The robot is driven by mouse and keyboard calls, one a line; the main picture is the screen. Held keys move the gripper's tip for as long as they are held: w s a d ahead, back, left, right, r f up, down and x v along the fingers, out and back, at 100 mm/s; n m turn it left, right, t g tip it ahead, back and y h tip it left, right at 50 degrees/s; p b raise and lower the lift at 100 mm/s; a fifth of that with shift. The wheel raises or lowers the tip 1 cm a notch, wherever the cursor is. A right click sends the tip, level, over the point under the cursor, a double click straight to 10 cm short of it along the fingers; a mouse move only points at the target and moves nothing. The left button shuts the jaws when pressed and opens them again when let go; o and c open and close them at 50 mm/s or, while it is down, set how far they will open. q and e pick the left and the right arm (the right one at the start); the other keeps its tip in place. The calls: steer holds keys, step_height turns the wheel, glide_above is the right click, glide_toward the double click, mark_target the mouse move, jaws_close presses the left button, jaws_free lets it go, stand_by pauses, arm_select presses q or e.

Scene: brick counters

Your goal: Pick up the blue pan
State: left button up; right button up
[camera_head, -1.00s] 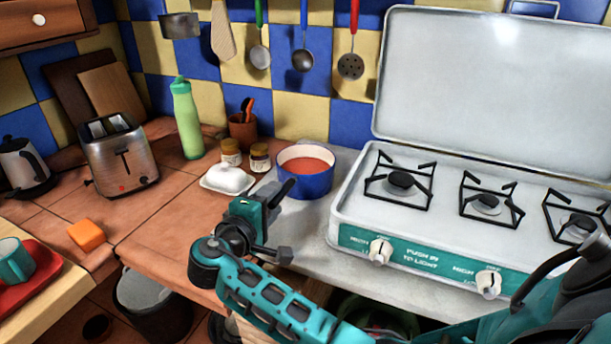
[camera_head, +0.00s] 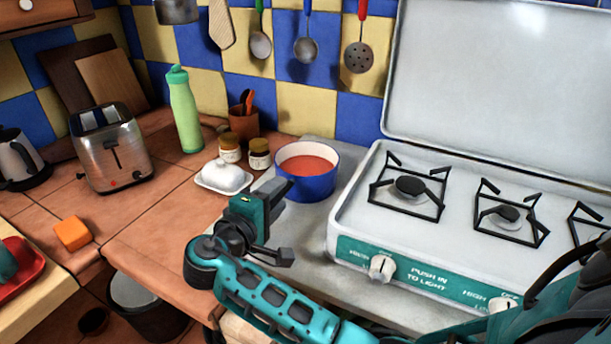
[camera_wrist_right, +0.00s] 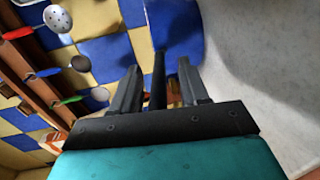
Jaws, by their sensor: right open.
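The blue pan (camera_head: 308,186) stands on the grey counter left of the stove, with an orange-red filling inside. In the right wrist view, part of its blue side (camera_wrist_right: 174,28) shows at the top, and its dark handle (camera_wrist_right: 158,82) runs down between my fingers. My right gripper (camera_head: 270,228) is just in front of the pan on its near left side. In the wrist view, my right gripper (camera_wrist_right: 158,68) is open, with one finger on each side of the handle and gaps beside it. My left gripper is not in view.
The white stove (camera_head: 345,215) with its raised lid is right of the pan. A white butter dish (camera_head: 224,178), two small jars (camera_head: 259,154), a green bottle (camera_head: 185,110) and a toaster (camera_head: 112,150) stand to the left. Utensils (camera_head: 359,55) hang above.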

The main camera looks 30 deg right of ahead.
stand_by(0.3)
jaws_close()
stand_by(0.5)
steer(key=shift+r, duration=0.15)
